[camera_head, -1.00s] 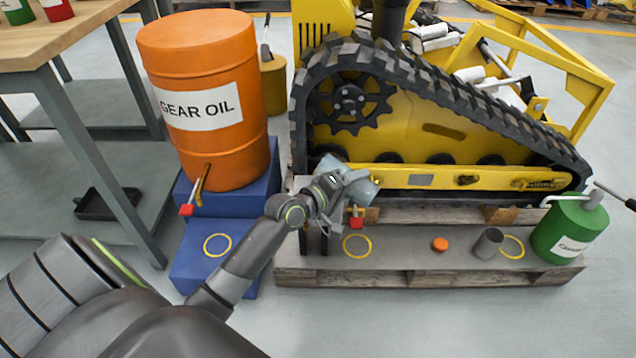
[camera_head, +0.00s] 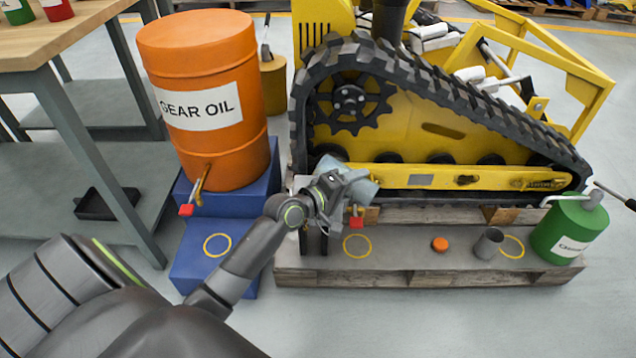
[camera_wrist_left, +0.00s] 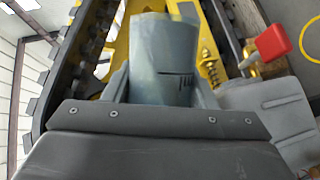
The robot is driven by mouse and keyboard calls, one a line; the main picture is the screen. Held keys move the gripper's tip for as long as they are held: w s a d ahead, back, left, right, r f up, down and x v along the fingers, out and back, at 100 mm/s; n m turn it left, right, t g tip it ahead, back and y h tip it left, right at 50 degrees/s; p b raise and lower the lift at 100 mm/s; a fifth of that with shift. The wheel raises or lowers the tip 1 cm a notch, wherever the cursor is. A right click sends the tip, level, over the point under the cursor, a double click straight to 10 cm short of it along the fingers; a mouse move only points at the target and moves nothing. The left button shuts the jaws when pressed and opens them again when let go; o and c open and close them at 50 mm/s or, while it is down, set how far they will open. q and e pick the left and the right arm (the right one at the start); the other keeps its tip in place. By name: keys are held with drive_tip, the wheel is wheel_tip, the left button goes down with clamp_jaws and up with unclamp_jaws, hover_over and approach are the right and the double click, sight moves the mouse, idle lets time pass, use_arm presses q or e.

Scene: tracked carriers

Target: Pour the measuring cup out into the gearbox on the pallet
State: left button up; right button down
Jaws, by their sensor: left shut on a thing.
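My left gripper (camera_head: 340,191) is shut on the measuring cup (camera_head: 364,189), a translucent grey-blue vessel, in front of the yellow tracked machine. The cup lies strongly tilted and also shows, with dark scale marks, in the left wrist view (camera_wrist_left: 163,62). No liquid stream is visible. The gripper and cup are above the left part of the pallet (camera_head: 420,275). A grey body beneath them, probably the gearbox (camera_head: 306,240), is largely hidden by my wrist; its opening cannot be seen. A red-handled tap (camera_head: 356,221) shows just right of it. My right gripper is out of view.
The tracked machine (camera_head: 430,135) stands close behind the cup. An orange gear oil drum (camera_head: 205,145) sits on blue steps at the left. An orange cap (camera_head: 440,244), a grey cup (camera_head: 488,243) and a green can (camera_head: 572,225) are on the pallet's right.

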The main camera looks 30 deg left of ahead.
use_arm(q)
drive_tip(key=shift+n, duration=0.3)
idle(1.6)
drive_tip(key=shift+a+r+n+t+h, duration=0.3)
drive_tip(key=shift+r+n+h, duration=0.2)
drive_tip(key=shift+r+n, duration=0.25)
idle(3.1)
